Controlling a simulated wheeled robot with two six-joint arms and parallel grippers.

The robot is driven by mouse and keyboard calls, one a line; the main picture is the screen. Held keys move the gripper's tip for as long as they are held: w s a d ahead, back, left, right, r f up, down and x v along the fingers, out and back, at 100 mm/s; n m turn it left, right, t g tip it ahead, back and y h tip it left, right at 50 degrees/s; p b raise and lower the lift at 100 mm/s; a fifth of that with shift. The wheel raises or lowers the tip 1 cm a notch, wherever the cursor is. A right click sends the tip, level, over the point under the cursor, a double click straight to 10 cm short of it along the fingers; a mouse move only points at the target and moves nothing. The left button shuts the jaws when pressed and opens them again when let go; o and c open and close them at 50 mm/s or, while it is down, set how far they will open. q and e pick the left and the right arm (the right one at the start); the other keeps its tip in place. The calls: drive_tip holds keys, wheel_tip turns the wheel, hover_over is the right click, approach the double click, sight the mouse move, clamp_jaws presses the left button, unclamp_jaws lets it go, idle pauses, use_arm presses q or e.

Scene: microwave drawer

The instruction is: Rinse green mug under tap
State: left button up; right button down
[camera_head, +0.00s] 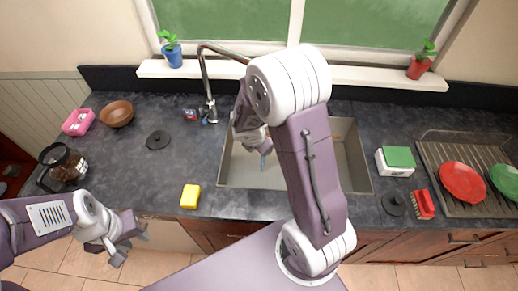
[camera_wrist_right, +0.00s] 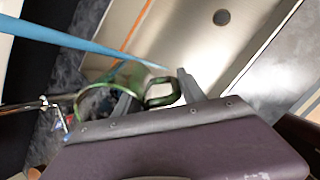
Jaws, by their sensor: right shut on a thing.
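The green mug (camera_wrist_right: 112,92) is see-through and shows in the right wrist view, tilted in that picture. My right gripper (camera_wrist_right: 158,88) is shut on it at its handle, over the sink (camera_head: 350,160). In the head view my right arm hides the mug. The tap (camera_head: 206,80) arches over the sink's left side, its spout end behind my arm. A light blue water stream (camera_wrist_right: 75,42) runs past the mug's rim side; I cannot tell whether it enters the mug. My left gripper (camera_head: 132,246) is open and empty in front of the counter at left.
A yellow sponge (camera_head: 190,196) lies left of the sink. A coffee pot (camera_head: 64,165), brown bowl (camera_head: 116,114) and pink box (camera_head: 78,122) stand further left.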

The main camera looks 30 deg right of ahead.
drive_tip(key=w+d+f+p, duration=0.2)
drive_tip(key=w+d, duration=0.4)
drive_tip(key=d, duration=0.1)
drive_tip(key=shift+d+p, duration=0.3)
drive_tip(key=shift+d, duration=0.1)
idle(0.5)
drive_tip(key=shift+s+d+b, duration=0.3)
drive_tip(key=shift+s+b, duration=0.1)
drive_tip(key=shift+w+r, duration=0.1)
drive_tip(key=shift+w+a+p, duration=0.3)
drive_tip(key=shift+w+a, duration=0.1)
